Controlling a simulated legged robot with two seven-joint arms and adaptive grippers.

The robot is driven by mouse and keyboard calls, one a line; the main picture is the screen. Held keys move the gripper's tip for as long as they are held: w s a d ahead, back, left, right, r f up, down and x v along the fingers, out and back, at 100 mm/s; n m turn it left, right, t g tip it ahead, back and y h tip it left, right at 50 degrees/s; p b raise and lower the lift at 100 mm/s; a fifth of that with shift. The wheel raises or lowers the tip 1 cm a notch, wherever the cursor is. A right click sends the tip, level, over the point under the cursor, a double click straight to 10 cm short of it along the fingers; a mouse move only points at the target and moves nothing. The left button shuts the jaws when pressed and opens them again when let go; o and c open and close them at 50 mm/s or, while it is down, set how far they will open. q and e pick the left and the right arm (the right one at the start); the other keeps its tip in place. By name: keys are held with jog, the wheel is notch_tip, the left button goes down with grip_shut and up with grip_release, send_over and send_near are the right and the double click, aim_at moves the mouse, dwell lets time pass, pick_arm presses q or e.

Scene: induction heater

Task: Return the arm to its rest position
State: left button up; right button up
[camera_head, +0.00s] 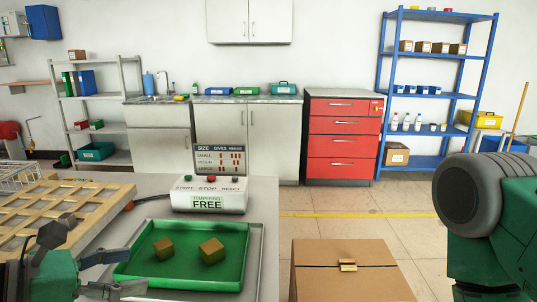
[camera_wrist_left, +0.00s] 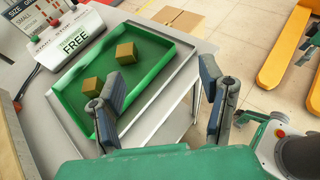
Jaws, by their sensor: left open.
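My left gripper (camera_head: 132,270) is open at the lower left in the head view, at the near left edge of the green tray (camera_head: 250,232). In the left wrist view its two fingers (camera_wrist_left: 165,66) are spread wide with nothing between them. The left finger overlaps the near side of the tray (camera_wrist_left: 66,112) in that picture; I cannot tell whether it touches. Two brown cubes lie in the tray, a left one (camera_head: 163,248) and a right one (camera_head: 212,250). Part of my right arm shows at the right edge of the head view; its gripper is out of view.
The white heater panel (camera_head: 208,200) reads FREE and stands behind the tray. A wooden lattice (camera_head: 60,208) lies left on the grey table. A cardboard box (camera_head: 350,280) stands right of the table. Yellow forks (camera_wrist_left: 283,48) show in the left wrist view.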

pick_arm(q)
jog(key=s+a+f+m+g+y+b, duration=0.1)
jog(key=s+f+m+g+y, duration=0.25)
jog(key=f, duration=0.75)
jog(key=s+f+m+g+y+b, duration=0.15)
jog(key=s+f+m, duration=0.25)
jog(key=f+m, duration=0.5)
jog(key=s+a+f+m+g+y, duration=0.1)
jog(key=s+a+f+m+y, duration=0.1)
jog(key=s+f+m, duration=0.4)
jog(key=s+a+f+m+g+y+b, duration=0.1)
jog(key=s+a+f+m+g+y, duration=0.1)
jog(key=s+f+m, duration=0.5)
notch_tip(320, 180, down, 4)
jog(key=shift+a+f+m+g+y, duration=0.2)
jog(key=shift+a+m+g+y, duration=0.15)
jog(key=shift+m, duration=0.5)
